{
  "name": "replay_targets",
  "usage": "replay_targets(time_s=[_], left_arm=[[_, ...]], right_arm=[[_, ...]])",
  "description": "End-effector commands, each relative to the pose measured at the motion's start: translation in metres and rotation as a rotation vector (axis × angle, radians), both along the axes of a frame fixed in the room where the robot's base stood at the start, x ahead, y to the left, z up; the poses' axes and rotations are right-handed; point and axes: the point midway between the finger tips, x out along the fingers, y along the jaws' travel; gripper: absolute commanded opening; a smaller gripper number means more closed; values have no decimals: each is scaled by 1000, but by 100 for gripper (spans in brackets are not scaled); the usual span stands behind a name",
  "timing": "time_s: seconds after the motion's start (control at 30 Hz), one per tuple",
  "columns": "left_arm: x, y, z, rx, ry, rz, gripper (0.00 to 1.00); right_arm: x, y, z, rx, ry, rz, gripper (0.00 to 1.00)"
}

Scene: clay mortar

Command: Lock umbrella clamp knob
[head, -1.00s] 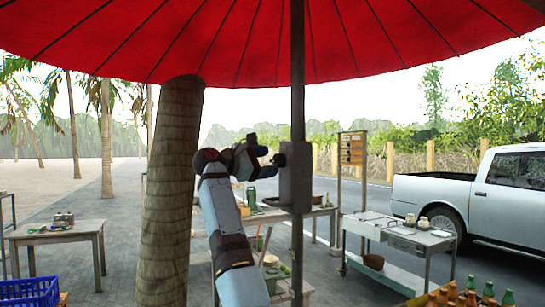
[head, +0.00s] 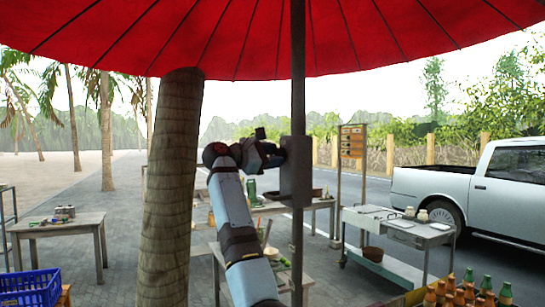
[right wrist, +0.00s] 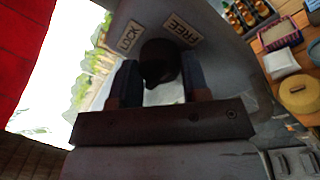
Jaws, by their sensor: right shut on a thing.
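The red umbrella (head: 230,50) stands on a dark pole (head: 298,90). A grey clamp (head: 296,180) is fixed on the pole. In the right wrist view the clamp plate (right wrist: 225,55) carries a LOCK label (right wrist: 129,37) at upper left and a FREE label (right wrist: 180,29) at upper right. The dark round clamp knob (right wrist: 160,60) sits below and between the labels. My right gripper (right wrist: 160,82) is shut on it, with one finger on each side. In the head view my right gripper (head: 277,158) meets the clamp's left side. My left gripper is not in view.
A palm trunk (head: 172,190) stands just left of my right arm. A wooden table (head: 60,227) and a blue crate (head: 30,290) are at left. A metal cart (head: 405,232) stands at right, and bottles (head: 465,295) are at lower right.

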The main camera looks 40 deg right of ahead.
Motion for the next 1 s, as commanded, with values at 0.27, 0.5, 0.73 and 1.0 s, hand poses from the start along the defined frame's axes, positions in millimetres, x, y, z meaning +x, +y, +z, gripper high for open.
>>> replay_targets(time_s=[0.27,0.5,0.73,1.0], left_arm=[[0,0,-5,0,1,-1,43],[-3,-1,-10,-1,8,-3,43],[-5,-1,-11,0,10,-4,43],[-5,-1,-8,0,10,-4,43]], right_arm=[[0,1,-1,37,108,3,19],[1,1,0,97,300,3,19],[1,1,1,163,509,4,19],[1,1,3,240,754,2,19]])
